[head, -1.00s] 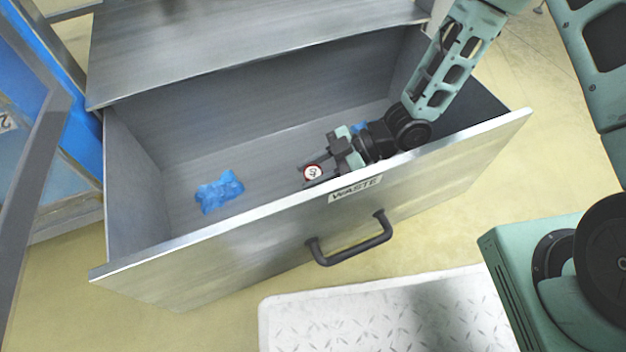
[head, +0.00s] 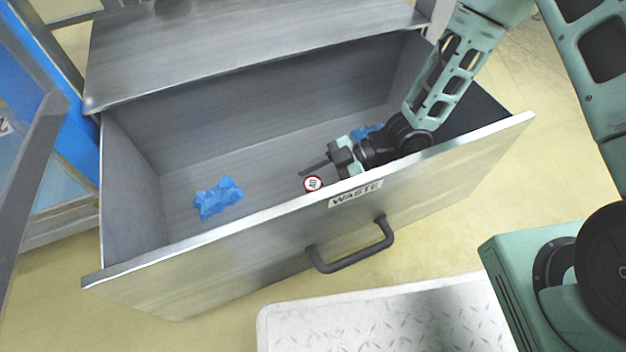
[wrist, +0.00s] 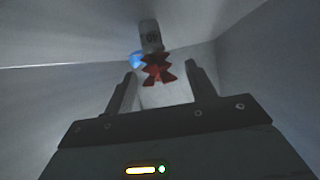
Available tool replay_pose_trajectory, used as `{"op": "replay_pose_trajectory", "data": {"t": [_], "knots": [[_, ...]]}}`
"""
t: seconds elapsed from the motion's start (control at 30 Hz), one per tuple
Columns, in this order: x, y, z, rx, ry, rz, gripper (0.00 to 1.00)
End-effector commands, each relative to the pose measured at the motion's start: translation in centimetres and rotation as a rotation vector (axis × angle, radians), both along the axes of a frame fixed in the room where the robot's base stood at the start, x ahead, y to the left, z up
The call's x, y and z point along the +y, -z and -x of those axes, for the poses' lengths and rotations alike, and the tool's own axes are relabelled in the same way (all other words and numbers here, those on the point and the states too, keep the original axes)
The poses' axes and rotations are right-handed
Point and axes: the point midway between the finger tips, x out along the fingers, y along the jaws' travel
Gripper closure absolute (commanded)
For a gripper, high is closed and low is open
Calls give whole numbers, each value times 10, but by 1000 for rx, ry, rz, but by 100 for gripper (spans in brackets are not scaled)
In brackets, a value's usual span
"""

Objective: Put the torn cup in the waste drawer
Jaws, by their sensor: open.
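My gripper (head: 322,174) is low inside the open waste drawer (head: 225,243), behind its front wall. A small round white thing with a red rim and dark mark (head: 313,184), likely the torn cup, is just beside the fingers; the front wall hides part of it. In the wrist view my gripper (wrist: 162,88) has its fingers apart. A pale shape with jagged red pieces (wrist: 158,70) shows between and beyond them. I cannot tell whether it touches a finger.
Crumpled blue pieces lie in the drawer, one at left (head: 218,197) and one behind my gripper (head: 365,132). The drawer's black handle (head: 352,246) sticks out in front.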

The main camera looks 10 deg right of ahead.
Motion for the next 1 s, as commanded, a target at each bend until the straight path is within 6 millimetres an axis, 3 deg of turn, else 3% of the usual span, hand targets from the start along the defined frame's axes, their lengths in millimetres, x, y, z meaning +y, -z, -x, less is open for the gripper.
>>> {"op": "replay_pose_trajectory", "data": {"t": [0.4, 0.67, 0.87, 1.0], "knots": [[-55, -31, -8, -1, 3, 1, 44], [-63, -33, -12, -6, 9, 22, 44], [-60, -55, -47, -51, 123, 261, 44], [-63, -92, -66, -67, 286, 503, 44]]}}
